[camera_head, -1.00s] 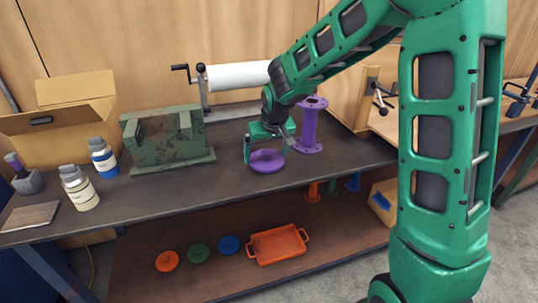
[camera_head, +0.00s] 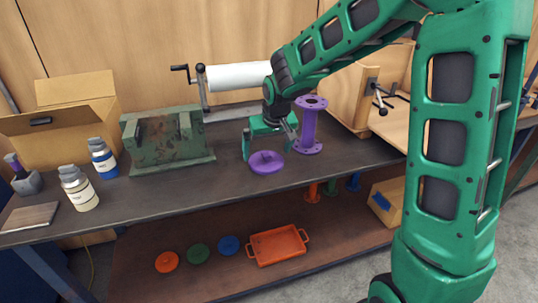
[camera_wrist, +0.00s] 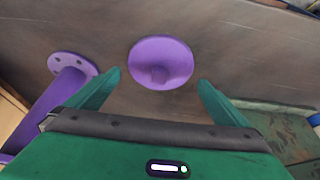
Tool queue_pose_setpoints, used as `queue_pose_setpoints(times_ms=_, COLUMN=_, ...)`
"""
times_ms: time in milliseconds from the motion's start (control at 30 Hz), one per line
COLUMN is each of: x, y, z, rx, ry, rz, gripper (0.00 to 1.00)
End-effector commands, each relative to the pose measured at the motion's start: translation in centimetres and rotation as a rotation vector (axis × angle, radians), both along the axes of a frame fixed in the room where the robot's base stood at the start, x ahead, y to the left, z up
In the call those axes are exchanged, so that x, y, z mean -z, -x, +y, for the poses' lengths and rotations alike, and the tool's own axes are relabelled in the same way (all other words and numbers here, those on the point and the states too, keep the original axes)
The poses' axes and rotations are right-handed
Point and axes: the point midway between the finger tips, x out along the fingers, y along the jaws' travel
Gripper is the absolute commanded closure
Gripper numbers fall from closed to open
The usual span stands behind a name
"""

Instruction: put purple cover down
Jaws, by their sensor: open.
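The purple cover (camera_head: 266,162) is a round disc with a small knob on top. It lies flat on the dark workbench top near the front edge. It also shows in the wrist view (camera_wrist: 161,62), beyond the fingertips. My gripper (camera_head: 268,154) is open and empty just above and behind the cover, with its fingers apart from it. In the wrist view my gripper (camera_wrist: 160,83) has a finger on each side with a clear gap between them. The purple flanged pipe (camera_head: 309,127) stands upright on the bench to the right of the cover, with its top flange uncovered.
A green metal block (camera_head: 166,140) stands left of the cover. Two bottles (camera_head: 79,190) and a cardboard box (camera_head: 65,122) are farther left. On the lower shelf lie an orange tray (camera_head: 277,246) and several coloured discs (camera_head: 198,254).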

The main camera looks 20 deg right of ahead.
Motion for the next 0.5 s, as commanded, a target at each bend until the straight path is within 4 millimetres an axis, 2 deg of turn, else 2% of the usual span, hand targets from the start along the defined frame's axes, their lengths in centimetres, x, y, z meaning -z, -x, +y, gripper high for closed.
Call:
queue_pose_setpoints(times_ms=100, x=-2.4, y=0.9, z=0.0, rx=0.0, ry=0.001, rz=-0.005, gripper=0.0)
queue_pose_setpoints(times_ms=300, x=-5.8, y=2.3, z=0.0, rx=-0.001, ry=0.001, rz=-0.005, gripper=0.0)
queue_pose_setpoints(times_ms=500, x=-7.7, y=3.1, z=0.1, rx=-0.001, ry=0.0, rz=-0.001, gripper=0.0)
